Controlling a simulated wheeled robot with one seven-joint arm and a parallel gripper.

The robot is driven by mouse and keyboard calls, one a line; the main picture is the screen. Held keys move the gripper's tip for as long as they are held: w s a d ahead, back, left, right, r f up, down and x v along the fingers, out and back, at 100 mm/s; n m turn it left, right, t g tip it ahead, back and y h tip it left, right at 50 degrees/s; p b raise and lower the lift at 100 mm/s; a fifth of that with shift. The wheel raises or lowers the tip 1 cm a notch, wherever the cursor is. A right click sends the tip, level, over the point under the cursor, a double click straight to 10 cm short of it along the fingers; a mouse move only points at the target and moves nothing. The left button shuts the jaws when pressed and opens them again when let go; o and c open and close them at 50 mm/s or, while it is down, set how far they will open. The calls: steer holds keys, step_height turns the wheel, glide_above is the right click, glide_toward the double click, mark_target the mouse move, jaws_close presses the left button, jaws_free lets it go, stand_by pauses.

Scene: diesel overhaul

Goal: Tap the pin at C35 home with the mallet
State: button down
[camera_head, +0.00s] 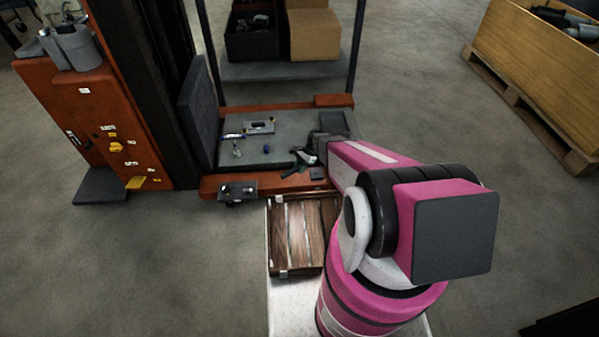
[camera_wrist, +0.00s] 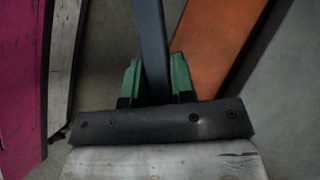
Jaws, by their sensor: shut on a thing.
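In the wrist view my gripper (camera_wrist: 158,82) has green fingers closed on a straight dark blue-grey bar (camera_wrist: 152,40), which looks like the mallet's handle. The bar runs away from the fingers to the top edge, and no mallet head shows. In the head view my gripper (camera_head: 297,168) is small and partly hidden by my arm, over the front right of the grey work surface (camera_head: 205,150). A small dark block (camera_head: 237,190) with light parts on it sits at the front left edge of the orange frame. I cannot pick out the pin or a C35 label.
On the work surface lie a grey block (camera_head: 258,127), a small blue piece (camera_head: 266,149) and a thin tool (camera_head: 232,136). A dark mast (camera_head: 150,80) and an orange cabinet (camera_head: 85,120) stand at left. A wooden crate (camera_head: 540,60) is at right. Open floor lies between.

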stand_by(0.3)
step_height(320, 180, down, 8)
steer(key=shift+w+r, duration=0.15)
steer(key=shift+r, duration=0.1)
steer(key=shift+f, duration=0.1)
steer(key=r, duration=0.7)
steer(key=shift+s+r, duration=0.2)
steer(key=shift+r, duration=0.4)
